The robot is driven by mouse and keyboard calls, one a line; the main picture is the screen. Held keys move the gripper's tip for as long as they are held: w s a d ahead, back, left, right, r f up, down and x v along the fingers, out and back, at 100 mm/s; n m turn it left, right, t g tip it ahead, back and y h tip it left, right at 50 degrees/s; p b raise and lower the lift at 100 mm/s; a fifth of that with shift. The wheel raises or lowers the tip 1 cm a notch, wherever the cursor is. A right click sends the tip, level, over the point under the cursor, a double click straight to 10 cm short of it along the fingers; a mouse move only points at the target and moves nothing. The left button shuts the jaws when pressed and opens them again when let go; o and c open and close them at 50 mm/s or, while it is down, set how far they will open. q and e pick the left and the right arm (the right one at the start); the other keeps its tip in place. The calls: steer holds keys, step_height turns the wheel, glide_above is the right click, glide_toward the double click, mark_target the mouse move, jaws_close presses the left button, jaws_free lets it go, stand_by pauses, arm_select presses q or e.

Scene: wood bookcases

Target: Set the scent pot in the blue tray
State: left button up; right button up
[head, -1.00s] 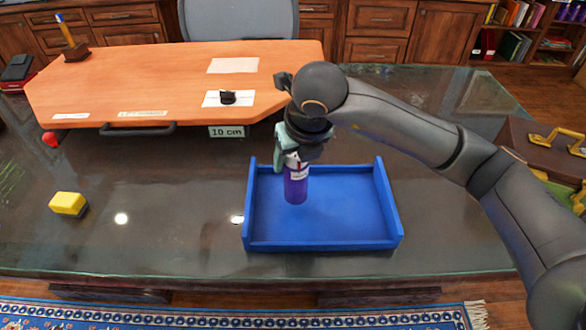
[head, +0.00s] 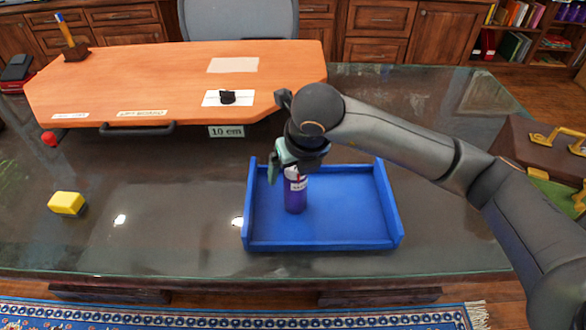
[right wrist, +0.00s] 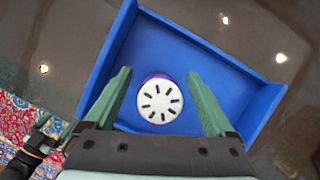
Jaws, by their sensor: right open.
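The scent pot (head: 295,194) is a purple cylinder with a white label and stands upright inside the blue tray (head: 345,244), toward its left side. In the right wrist view its white slotted lid (right wrist: 160,101) faces the camera, and the tray floor (right wrist: 215,75) lies around it. My right gripper (head: 287,178) is over the pot. Its green fingers (right wrist: 160,100) are apart on either side of the lid, with a gap showing on both sides.
An orange raised board (head: 170,85) with a black handle covers the back left of the glass-topped desk. A yellow block (head: 67,203) and a red ball (head: 49,138) lie at the left. A brown case (head: 545,150) stands at the right. The front left desk is mostly clear.

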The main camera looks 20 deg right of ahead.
steer(key=shift+r, duration=0.25)
steer(key=p+v, duration=0.1)
steer(key=v, duration=1.1)
